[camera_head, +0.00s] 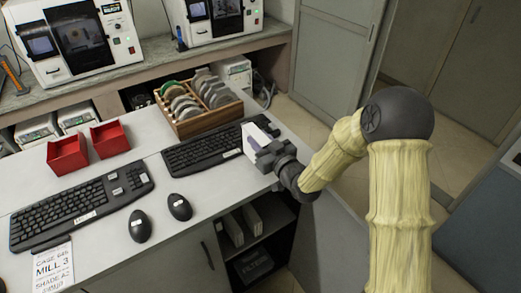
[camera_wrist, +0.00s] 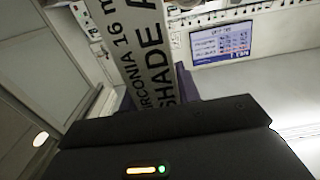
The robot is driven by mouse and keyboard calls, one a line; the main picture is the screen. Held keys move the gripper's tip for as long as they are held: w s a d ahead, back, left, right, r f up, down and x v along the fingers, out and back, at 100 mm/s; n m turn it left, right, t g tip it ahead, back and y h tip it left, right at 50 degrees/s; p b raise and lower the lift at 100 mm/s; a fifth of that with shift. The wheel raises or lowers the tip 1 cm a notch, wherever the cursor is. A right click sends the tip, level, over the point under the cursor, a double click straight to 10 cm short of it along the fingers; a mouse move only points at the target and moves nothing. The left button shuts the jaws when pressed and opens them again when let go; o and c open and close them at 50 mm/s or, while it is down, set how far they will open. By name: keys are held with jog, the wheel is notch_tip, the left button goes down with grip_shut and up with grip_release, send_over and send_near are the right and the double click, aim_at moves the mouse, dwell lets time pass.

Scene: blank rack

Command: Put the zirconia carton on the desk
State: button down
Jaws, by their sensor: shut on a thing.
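In the wrist view the carton (camera_wrist: 150,50) shows printed text, with "ZIRCONIA 16 m" and "SHADE A" readable. My gripper (camera_head: 268,156) is shut on the carton and holds it at the right end of the desk, by the right keyboard. I cannot tell whether the carton touches the desk (camera_head: 215,225) or is held above it. The gripper's fingers are partly hidden in the wrist view by the dark gripper body.
A black keyboard (camera_head: 195,150) and a wooden rack of discs (camera_head: 208,122) are close to the carton. Two red trays (camera_head: 68,153), another keyboard (camera_head: 80,208), two mice (camera_head: 139,226) and a label sheet (camera_head: 53,268) occupy the left. Desk space near the front right is clear.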

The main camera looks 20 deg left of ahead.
jog(key=shift+f+p, duration=0.45)
jog(key=shift+f, duration=1.45)
jog(key=shift+f, duration=0.15)
jog(key=c, duration=1)
grip_release()
jog(key=b+v, duration=0.4)
jog(key=v, duration=0.8)
